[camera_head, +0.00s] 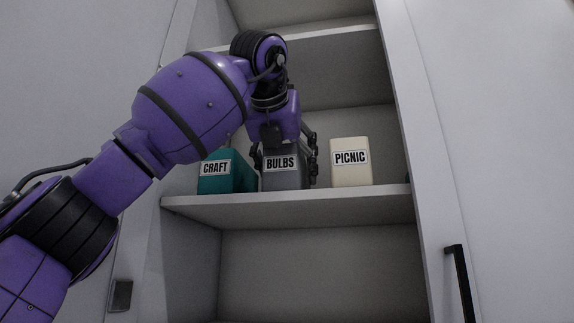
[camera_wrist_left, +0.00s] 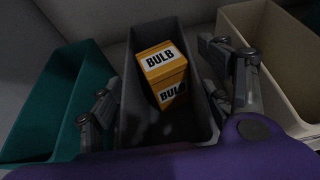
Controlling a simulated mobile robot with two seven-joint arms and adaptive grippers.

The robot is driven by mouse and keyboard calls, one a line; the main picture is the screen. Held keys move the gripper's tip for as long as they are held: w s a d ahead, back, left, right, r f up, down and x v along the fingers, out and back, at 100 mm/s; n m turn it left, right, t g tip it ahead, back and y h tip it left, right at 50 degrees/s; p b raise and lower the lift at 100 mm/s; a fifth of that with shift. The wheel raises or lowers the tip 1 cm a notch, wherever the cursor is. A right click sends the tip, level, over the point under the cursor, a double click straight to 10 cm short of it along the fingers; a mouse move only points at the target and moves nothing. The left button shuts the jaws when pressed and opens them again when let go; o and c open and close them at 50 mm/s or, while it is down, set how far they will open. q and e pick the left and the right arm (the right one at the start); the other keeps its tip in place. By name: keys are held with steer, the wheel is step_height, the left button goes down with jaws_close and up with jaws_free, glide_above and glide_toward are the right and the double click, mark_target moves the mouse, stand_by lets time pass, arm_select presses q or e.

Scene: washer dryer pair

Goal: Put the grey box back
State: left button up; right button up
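The grey box (camera_head: 283,181), labelled BULBS, stands upright on the middle shelf between a teal CRAFT box and a cream PICNIC box. In the left wrist view the grey box (camera_wrist_left: 137,125) is open at the top, with a yellow BULB carton (camera_wrist_left: 163,72) inside. My left gripper (camera_head: 284,165) reaches down over the grey box from above. Its fingers, also seen in the left wrist view (camera_wrist_left: 168,95), stand on either side of the box, apart from its walls as far as I can see. My right gripper is not in view.
The teal box (camera_head: 241,178) is close on the left of the grey box. The cream box (camera_head: 351,175) stands to the right with a small gap. The shelf (camera_head: 300,207) has white side walls, and the compartment below looks empty. A black door handle (camera_head: 459,285) is at lower right.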

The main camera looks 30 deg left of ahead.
arm_select(q)
steer(key=shift+r, duration=0.15)
steer(key=shift+s+d+r, duration=0.15)
steer(key=shift+s, duration=0.2)
steer(key=v, duration=1.1)
steer(key=shift+s+d, duration=0.1)
steer(key=shift+s, duration=0.05)
